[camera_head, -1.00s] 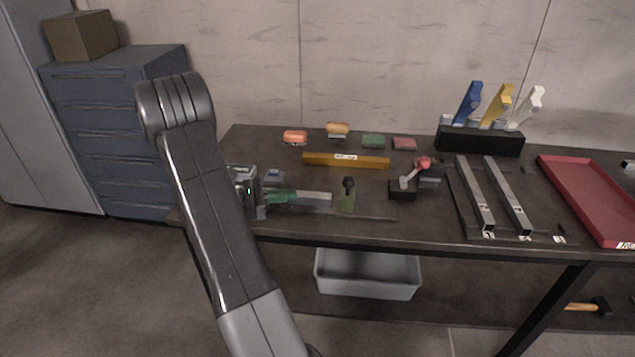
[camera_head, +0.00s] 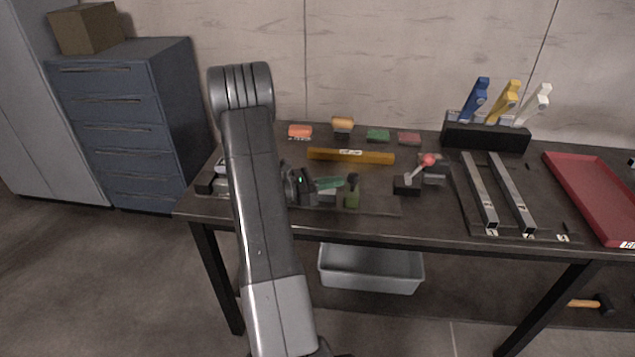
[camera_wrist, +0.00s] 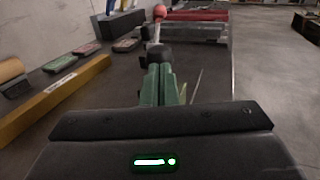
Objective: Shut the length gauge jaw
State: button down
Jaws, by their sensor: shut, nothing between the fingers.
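The length gauge lies along the front of the bench, with a thin dark rail (camera_head: 380,212). Its jaw appears to be the olive-green block (camera_head: 352,200) with a dark knob (camera_head: 353,179) standing on top. A grey bar (camera_head: 326,196) shows left of the jaw. My gripper (camera_head: 343,182) points right with green fingers shut and empty. The fingertips are just left of the knob; I cannot tell whether they touch it. My arm hides the gauge's left part.
A red-balled lever (camera_head: 428,160) stands to the right of the jaw. A yellow bar (camera_head: 375,158) lies behind the gauge, with small coloured blocks (camera_head: 378,135) farther back. Two metal bars (camera_head: 480,195) and a red tray (camera_head: 592,200) are farther right.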

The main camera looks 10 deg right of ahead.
aim_at(354, 196)
jog(key=shift+d, duration=0.45)
jog(key=d, duration=0.2)
jog(key=s+d+b, duration=0.1)
jog(key=d, duration=0.2)
jog(key=shift+s+d+b, duration=0.3)
jog(key=shift+d, duration=0.05)
jog(key=shift+s+a, duration=0.1)
jog(key=shift+a, duration=0.3)
jog(key=a, duration=0.4)
jog(key=s+a+b, duration=0.1)
jog(key=a, duration=0.8)
jog(key=shift+s+a+b, duration=0.15)
jog(key=shift+a+b, duration=0.05)
jog(key=shift+b, duration=0.2)
